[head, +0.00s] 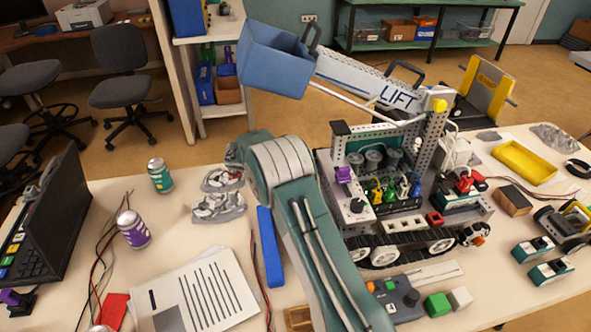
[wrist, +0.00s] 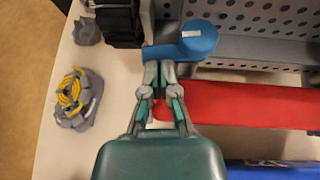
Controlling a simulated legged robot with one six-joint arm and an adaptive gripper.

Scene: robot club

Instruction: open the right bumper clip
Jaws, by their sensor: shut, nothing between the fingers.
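In the wrist view a blue lever-like piece (wrist: 199,40) with a round head and a small white label lies against the perforated grey plate. It appears to be the bumper clip; its narrow end points left. A red bar (wrist: 245,108), likely the bumper, runs to the right below it. My gripper (wrist: 160,69) is shut and empty, with its fingertips at the lower edge of the clip's narrow end. I cannot tell whether they touch it. In the head view my arm hides the gripper, and I cannot make out the clip there.
The tracked robot (head: 400,245) with its LIFT arm and blue bucket (head: 277,60) stands just right of my arm. In the wrist view a grey part with yellow coils (wrist: 77,98) lies to the left. Cans, papers and a laptop (head: 45,215) occupy the table's left side.

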